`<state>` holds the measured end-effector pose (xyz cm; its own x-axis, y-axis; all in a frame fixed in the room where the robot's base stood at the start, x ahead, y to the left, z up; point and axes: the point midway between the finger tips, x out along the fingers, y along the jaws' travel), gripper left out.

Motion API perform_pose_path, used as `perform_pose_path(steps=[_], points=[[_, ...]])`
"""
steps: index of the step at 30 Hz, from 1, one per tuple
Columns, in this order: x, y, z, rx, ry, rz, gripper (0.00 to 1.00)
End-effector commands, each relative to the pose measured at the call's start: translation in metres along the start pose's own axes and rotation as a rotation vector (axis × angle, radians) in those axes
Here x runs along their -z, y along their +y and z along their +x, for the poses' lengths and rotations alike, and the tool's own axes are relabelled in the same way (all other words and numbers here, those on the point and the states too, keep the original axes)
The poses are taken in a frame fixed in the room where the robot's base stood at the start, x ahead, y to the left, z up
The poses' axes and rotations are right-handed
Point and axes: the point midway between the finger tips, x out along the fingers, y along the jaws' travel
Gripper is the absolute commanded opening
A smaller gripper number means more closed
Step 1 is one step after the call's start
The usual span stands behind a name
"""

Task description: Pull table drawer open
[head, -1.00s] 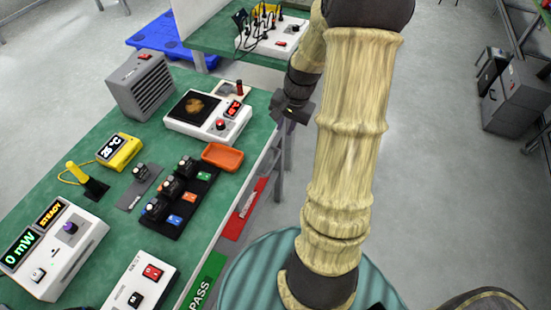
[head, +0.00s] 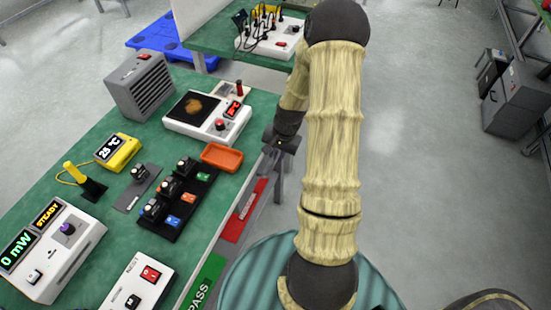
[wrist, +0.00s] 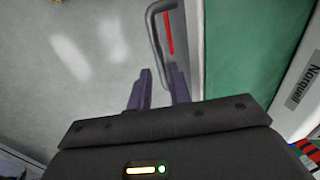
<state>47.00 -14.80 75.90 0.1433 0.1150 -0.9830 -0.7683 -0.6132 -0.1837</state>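My gripper (head: 272,148) is beside the long edge of the green-topped table (head: 105,118), near the orange tray. In the wrist view my gripper (wrist: 160,80) has its two dark fingers apart, with a gap between them. A dark grey bar handle (wrist: 156,38) runs along the table side in that view. Its near end lies at the fingertips, close to the right finger; I cannot tell whether they touch. The drawer front is not clearly visible from above in either view.
On the table are an orange tray (head: 222,157), a black holder with several modules (head: 180,202), a hotplate unit (head: 207,115) and a grey heater box (head: 140,87). Floor to the right is open.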

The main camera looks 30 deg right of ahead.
Motion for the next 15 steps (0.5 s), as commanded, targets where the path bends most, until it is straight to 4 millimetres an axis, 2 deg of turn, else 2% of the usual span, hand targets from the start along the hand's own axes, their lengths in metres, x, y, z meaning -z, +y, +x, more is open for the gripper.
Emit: perform_pose_path(steps=[1, 6, 15], points=[[-0.001, 0.000, 0.010, -0.001, -0.003, -0.001, 0.20], [0.000, -0.001, 0.028, 0.000, 0.000, -0.001, 0.20], [0.000, 0.000, 0.032, 0.001, 0.000, 0.000, 0.20]])
